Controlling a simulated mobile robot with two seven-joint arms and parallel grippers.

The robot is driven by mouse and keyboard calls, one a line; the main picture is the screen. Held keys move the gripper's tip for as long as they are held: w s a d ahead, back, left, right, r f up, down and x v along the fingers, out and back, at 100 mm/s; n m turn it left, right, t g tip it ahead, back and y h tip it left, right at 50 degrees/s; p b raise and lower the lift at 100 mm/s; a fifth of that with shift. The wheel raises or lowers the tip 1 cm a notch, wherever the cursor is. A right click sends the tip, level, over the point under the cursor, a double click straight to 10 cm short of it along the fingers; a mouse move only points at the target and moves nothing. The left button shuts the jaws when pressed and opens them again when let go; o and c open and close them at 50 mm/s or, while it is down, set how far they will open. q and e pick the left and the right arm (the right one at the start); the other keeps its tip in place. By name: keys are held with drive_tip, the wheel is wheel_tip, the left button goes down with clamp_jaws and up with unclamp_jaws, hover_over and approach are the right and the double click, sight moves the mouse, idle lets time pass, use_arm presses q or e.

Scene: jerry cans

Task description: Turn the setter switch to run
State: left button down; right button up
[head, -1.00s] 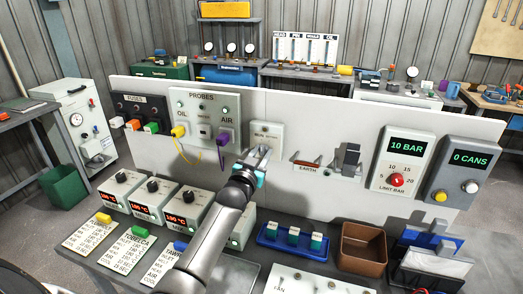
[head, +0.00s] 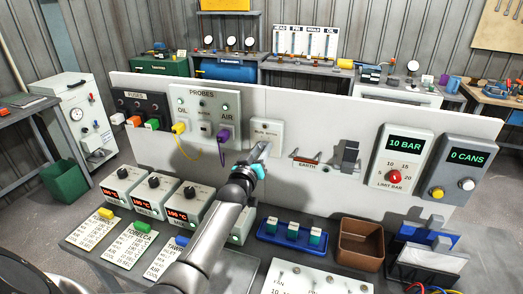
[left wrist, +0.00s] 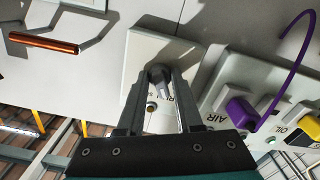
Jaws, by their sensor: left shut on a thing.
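The setter switch is a dark grey knob (left wrist: 160,76) on a small white panel (head: 267,131) fixed to the upright white board. In the left wrist view, my left gripper (left wrist: 161,82) has one finger on each side of the knob and is shut on it. A small brass-coloured button or light sits below the knob. Part of the panel's lettering shows beside the knob, but the fingers cover the rest, so I cannot read the setting. In the head view, the left gripper (head: 262,150) reaches the panel's lower edge and hides the knob. My right gripper is not in view.
The probes panel (head: 203,112), with a purple plug (head: 224,134) and a yellow plug (head: 181,127), is just left. Temperature boxes (head: 158,187) and a blue tray (head: 290,234) stand on the bench below.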

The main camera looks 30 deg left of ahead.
use_arm(q)
drive_tip(key=c, duration=0.6)
unclamp_jaws()
drive_tip(key=shift+s, duration=0.15)
drive_tip(key=v, duration=1.5)
drive_tip(key=shift+a+p, duration=0.1)
drive_tip(key=shift+p, duration=0.25)
